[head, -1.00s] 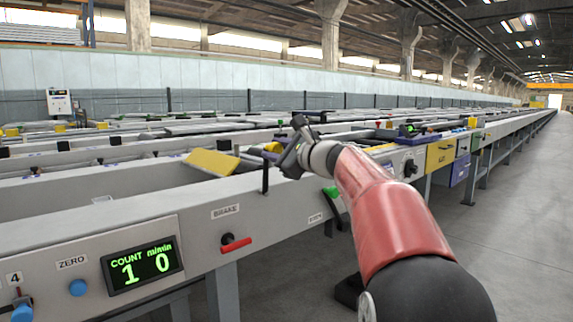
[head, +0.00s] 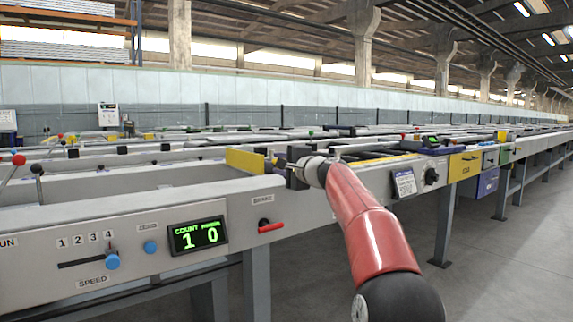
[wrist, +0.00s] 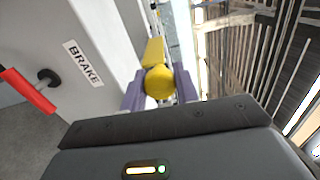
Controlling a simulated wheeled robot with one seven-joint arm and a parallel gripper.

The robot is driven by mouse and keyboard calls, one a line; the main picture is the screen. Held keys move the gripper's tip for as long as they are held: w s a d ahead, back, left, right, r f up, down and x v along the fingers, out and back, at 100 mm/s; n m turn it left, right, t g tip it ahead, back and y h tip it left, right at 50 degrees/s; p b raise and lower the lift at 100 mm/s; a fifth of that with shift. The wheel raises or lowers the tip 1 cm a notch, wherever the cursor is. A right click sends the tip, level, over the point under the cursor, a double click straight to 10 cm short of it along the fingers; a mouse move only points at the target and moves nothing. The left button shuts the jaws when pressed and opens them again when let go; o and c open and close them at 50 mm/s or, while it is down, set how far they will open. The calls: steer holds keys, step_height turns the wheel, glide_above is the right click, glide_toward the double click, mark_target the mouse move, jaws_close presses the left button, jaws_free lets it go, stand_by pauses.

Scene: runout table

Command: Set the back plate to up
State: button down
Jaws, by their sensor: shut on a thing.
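The yellow back plate (head: 245,160) stands close to upright across the runout table, just left of my gripper in the head view. Its yellow face also shows beyond the fingers in the wrist view (wrist: 154,50). My gripper (head: 287,166) is at the table's near rail. In the wrist view its two purple-grey fingers are shut on a round yellow knob (wrist: 158,84), with one finger on each side. The knob's stem is hidden behind the knob and gripper.
On the near rail are a red brake handle (head: 271,227), a green count display (head: 197,235) and a blue speed slider (head: 112,261). A yellow panel (head: 465,165) is farther right. The floor at right (head: 510,260) is clear.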

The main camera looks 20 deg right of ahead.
steer(key=shift+a+f+n, duration=0.15)
steer(key=shift+f+n, duration=0.1)
steer(key=shift+n, duration=0.15)
steer(key=c, duration=1)
jaws_free()
steer(key=shift+s, duration=0.1)
steer(key=shift+c, duration=0.2)
steer(key=shift+s, duration=0.1)
steer(key=b+v, duration=0.2)
steer(key=v, duration=0.5)
steer(key=shift+s+b, duration=0.25)
steer(key=shift+b, duration=0.15)
